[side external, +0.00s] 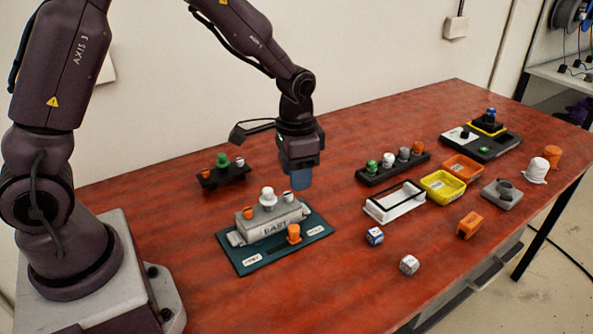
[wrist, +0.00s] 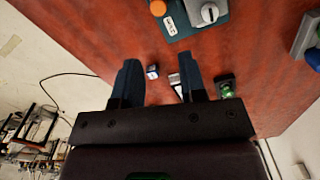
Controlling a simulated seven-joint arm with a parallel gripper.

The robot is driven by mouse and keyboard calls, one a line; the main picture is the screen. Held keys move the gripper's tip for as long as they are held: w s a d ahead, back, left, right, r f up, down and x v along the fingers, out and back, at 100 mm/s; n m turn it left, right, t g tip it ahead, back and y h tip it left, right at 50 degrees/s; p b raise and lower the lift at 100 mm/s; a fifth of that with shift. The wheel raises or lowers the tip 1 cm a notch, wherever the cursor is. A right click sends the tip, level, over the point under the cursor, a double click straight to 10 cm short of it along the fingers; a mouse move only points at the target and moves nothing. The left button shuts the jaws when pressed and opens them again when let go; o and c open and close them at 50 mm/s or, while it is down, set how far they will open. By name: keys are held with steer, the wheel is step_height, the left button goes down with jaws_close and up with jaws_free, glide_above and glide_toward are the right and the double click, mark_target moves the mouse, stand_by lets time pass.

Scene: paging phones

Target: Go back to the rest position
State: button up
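My gripper (side external: 301,180) hangs above the table, behind and to the right of the grey block marked EAST (side external: 272,228). Its blue fingers point down and look clear of the tabletop. In the wrist view my gripper (wrist: 161,65) has its two fingers well apart with nothing held between them. Past the fingertips a small blue-and-white cube (wrist: 152,71) lies on the table, along with part of a white item. The grey block stands on a teal plate (side external: 244,261) with white and orange pieces on it. No marker of a rest position shows.
A black rack with coloured knobs (side external: 226,180) stands left of my gripper, another rack (side external: 391,172) to the right. Further right are a white tray (side external: 395,213), a yellow tray (side external: 443,197) and a black panel (side external: 478,152). Two cubes lie in front. The wall (side external: 200,118) is behind.

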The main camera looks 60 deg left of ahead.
steer(key=s+d+r+n+t, duration=0.1)
steer(key=s+r+n+t, duration=0.2)
steer(key=s+r, duration=1.5)
steer(key=t, duration=0.2)
steer(key=shift+r+t, duration=0.25)
steer(key=shift+t, duration=0.05)
